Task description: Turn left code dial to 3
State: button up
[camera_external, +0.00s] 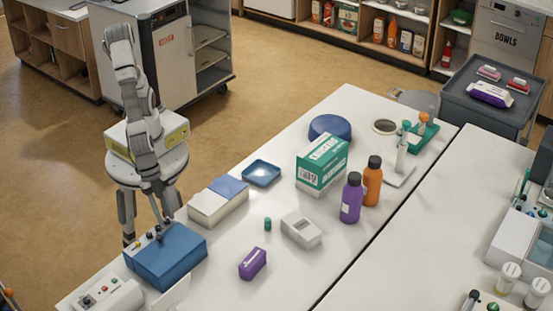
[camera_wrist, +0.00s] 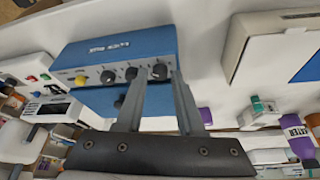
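A blue box (camera_external: 165,262) with a row of dials stands at the near left end of the white table. I cannot read the dial numbers. My gripper (camera_wrist: 160,74) is at the box's dial face, its fingers apart on either side of the rightmost visible dial. Contact with that dial cannot be told. In the external view my gripper (camera_external: 160,237) is at the box's top edge.
A white panel with buttons (camera_external: 108,298) stands close left of the box. A white box with a blue lid (camera_external: 219,203) is behind it. A purple box (camera_external: 253,263), a small green-capped vial (camera_external: 267,224) and a grey-white device (camera_external: 301,229) lie to the right.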

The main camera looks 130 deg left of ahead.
jog(key=n, duration=0.1)
jog(key=n+y+p, duration=0.1)
jog(key=n, duration=0.1)
jog(key=n+y+p, duration=0.1)
jog(key=n, duration=0.1)
jog(key=shift+d, duration=0.3)
jog(key=n, duration=0.2)
jog(key=n+y, duration=0.1)
jog(key=n, duration=0.1)
jog(key=n+g+y, duration=0.1)
jog(key=n, duration=0.1)
jog(key=shift+w+d+n, duration=0.15)
jog(key=shift+d+n, duration=0.1)
jog(key=shift+n, duration=0.15)
jog(key=w+a+r+p+v, duration=0.1)
jog(key=w+v, duration=0.1)
jog(key=v, duration=1.4)
jog(key=w+a+r+p+v, duration=0.1)
jog(key=w+a+v, duration=0.1)
jog(key=v, duration=1.4)
jog(key=shift+w+r+p, duration=0.3)
jog(key=shift+r, duration=0.1)
